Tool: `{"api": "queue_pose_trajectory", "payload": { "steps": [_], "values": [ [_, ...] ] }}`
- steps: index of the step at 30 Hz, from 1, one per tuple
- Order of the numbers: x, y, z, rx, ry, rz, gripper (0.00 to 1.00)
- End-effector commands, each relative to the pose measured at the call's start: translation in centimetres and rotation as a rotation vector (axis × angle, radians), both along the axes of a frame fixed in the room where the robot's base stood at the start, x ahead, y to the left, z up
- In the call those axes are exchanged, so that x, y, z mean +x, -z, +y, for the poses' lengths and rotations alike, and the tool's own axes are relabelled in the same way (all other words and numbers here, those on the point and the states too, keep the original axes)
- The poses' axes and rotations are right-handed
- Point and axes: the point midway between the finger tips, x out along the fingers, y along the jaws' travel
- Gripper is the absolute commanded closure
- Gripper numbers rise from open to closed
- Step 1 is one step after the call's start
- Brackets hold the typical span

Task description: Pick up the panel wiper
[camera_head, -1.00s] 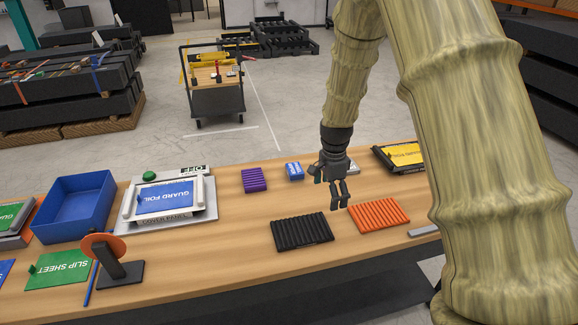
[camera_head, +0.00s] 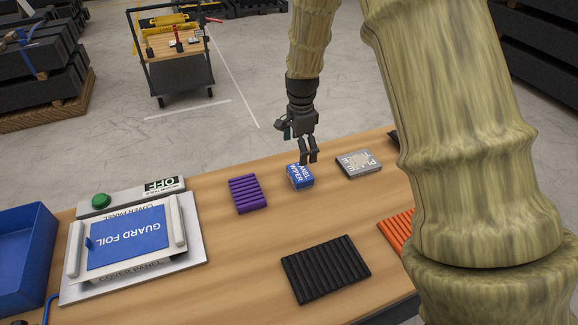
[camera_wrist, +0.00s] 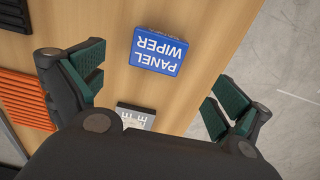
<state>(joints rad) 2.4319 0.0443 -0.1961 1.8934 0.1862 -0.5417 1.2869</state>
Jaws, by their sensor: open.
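The panel wiper (camera_head: 299,177) is a small blue block with white lettering, lying on the wooden table near its far edge. In the wrist view the panel wiper (camera_wrist: 158,51) lies ahead of and between the spread fingers, apart from them. My gripper (camera_head: 309,158) is open and empty, above the table just beside and over the far right side of the wiper. Its green-padded fingers (camera_wrist: 158,88) show at both sides in the wrist view.
A grey plate-like block (camera_head: 358,164) lies right of the wiper, and a purple ribbed pad (camera_head: 247,194) left of it. A black ribbed pad (camera_head: 326,270) and an orange one (camera_head: 397,232) lie nearer. A cover panel with guard foil (camera_head: 128,238) and a blue bin (camera_head: 22,262) stand left.

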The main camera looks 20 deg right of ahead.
Motion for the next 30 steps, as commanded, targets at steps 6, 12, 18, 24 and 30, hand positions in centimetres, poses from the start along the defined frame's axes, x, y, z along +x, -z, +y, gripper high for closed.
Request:
{"api": "queue_pose_trajectory", "payload": {
  "steps": [6,12,18,24,30],
  "values": [
    [-0.9,1.2,0.0,0.002,0.002,-0.005,0.00],
    [-0.4,4.2,-0.3,0.001,0.004,0.000,0.00],
    [0.4,6.1,-0.2,0.000,0.002,0.008,0.00],
    [0.3,6.9,-0.5,0.001,0.005,0.009,0.00],
    [0.3,9.2,-0.7,0.001,0.005,0.012,0.00]
  ]
}}
